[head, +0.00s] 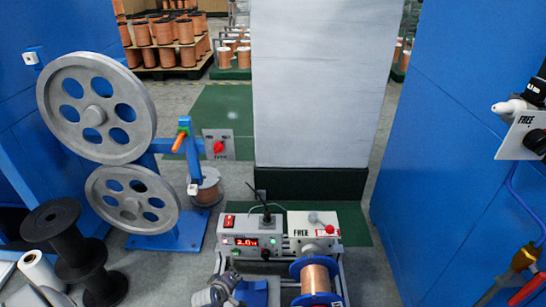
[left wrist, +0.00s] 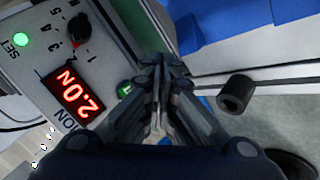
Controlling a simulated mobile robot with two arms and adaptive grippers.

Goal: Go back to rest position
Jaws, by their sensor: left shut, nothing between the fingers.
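My left gripper (head: 224,290) shows at the bottom of the head view, in front of the control box and left of the copper wire spool. In the left wrist view my left gripper (left wrist: 158,100) is shut and empty, its fingers pressed together beside the box. The grey control box (head: 250,238) has a lit red display (left wrist: 77,92) reading 2.0 N, a black knob (left wrist: 80,27) and a lit green SET button (left wrist: 21,40). My right gripper is not in view.
Blue walls (head: 470,110) and a pale pillar (head: 325,80) bound the space.

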